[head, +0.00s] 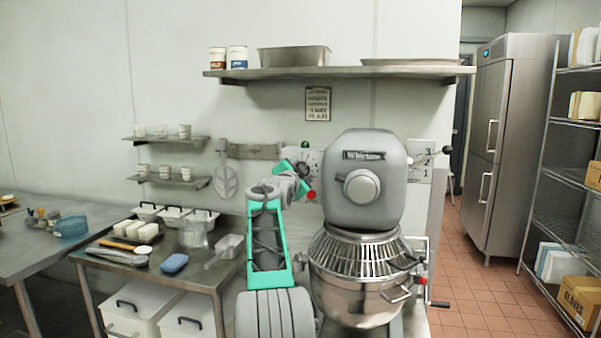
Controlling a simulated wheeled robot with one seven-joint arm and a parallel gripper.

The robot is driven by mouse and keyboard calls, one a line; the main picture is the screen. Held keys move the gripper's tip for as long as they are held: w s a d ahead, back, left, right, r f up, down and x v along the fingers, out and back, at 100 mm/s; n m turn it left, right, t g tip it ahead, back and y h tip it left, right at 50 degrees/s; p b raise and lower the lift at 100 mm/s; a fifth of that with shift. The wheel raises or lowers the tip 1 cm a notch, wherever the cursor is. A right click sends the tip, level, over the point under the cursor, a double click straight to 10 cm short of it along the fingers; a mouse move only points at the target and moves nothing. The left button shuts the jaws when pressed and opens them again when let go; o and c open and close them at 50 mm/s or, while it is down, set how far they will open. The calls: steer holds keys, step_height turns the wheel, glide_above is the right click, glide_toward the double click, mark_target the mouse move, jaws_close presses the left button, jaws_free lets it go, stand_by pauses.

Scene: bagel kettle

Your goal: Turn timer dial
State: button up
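A grey stand mixer (374,190) labelled Whirtane stands in the middle, with a steel bowl (355,298) and wire guard below its head. A pale control panel (316,158) shows just left of the mixer head, with a green knob (306,144) on top and a red button (311,195) low down. Dark marks on the panel suggest a dial face, but my gripper and wrist cover much of it. My arm, grey and green, reaches up from below. My gripper (300,168) is at the panel. Its fingers are too small and overlapped to tell open from shut, or whether they touch the dial.
A steel table (190,262) on the left holds containers, a blue sponge (174,263) and a scoop (224,250). A wall shelf (340,72) runs above the mixer. A fridge (503,140) and wire rack (560,190) stand right. Tiled floor (480,300) is open between.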

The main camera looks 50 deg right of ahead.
steer(key=b+v, duration=0.3)
steer(key=v, duration=0.4)
steer(key=shift+s+a, duration=0.2)
steer(key=shift+a, duration=0.2)
